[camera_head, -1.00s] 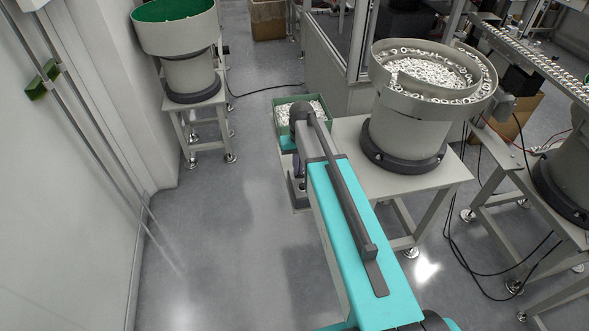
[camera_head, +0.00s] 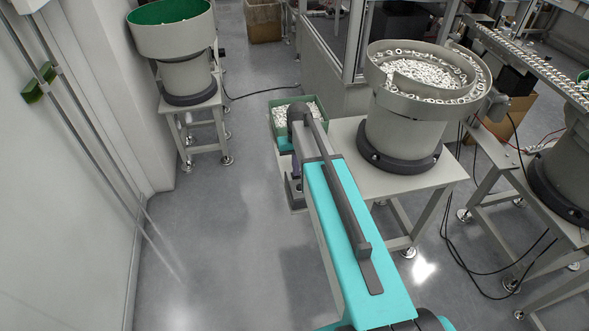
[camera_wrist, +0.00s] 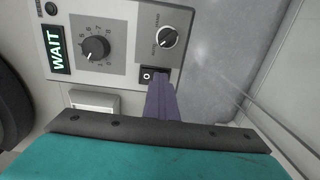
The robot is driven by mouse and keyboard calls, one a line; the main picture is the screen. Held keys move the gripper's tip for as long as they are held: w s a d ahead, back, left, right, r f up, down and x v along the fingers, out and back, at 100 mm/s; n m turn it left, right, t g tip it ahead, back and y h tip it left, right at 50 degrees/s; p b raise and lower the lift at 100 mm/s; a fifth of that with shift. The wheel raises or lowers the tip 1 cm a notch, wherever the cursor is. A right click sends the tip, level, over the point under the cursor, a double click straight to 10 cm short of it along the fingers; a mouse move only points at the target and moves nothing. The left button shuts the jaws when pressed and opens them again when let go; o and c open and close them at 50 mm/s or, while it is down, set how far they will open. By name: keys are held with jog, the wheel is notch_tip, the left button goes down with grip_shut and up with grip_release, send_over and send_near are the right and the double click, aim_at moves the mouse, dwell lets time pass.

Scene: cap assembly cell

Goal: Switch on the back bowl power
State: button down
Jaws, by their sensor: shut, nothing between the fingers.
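In the wrist view a grey control panel (camera_wrist: 118,38) fills the upper middle. It carries a green lit WAIT display (camera_wrist: 58,50), a large black numbered dial (camera_wrist: 96,47), a smaller black selector knob (camera_wrist: 167,38) and a small black power switch (camera_wrist: 147,75) at its edge. My gripper (camera_wrist: 158,82) is shut and empty, with its purple fingers right beside the switch. Their tips hide part of the area there, and I cannot tell whether they touch it. In the head view my arm hides most of the gripper and the panel.
A bowl feeder full of white parts (camera_head: 395,130) stands on a table (camera_head: 350,178) right of my arm. A green-lined bowl feeder (camera_head: 172,38) stands at the back left. A green bin of white parts (camera_head: 314,103) lies beyond my arm. Floor at left (camera_head: 215,230) is clear.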

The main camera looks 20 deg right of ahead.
jog(key=shift+s+d+f, duration=0.25)
jog(key=shift+d+f, duration=0.05)
jog(key=shift+d, duration=0.3)
jog(key=shift+r, duration=0.1)
jog(key=shift+w+r+p, duration=0.2)
jog(key=shift+r+p, duration=0.4)
jog(key=shift+r, duration=0.2)
notch_tip(320, 180, up, 3)
jog(key=shift+s+a+f+p, duration=0.1)
jog(key=shift+a+p, duration=0.05)
jog(key=shift+p, duration=0.6)
notch_tip(320, 180, up, 10)
jog(key=b, duration=0.3)
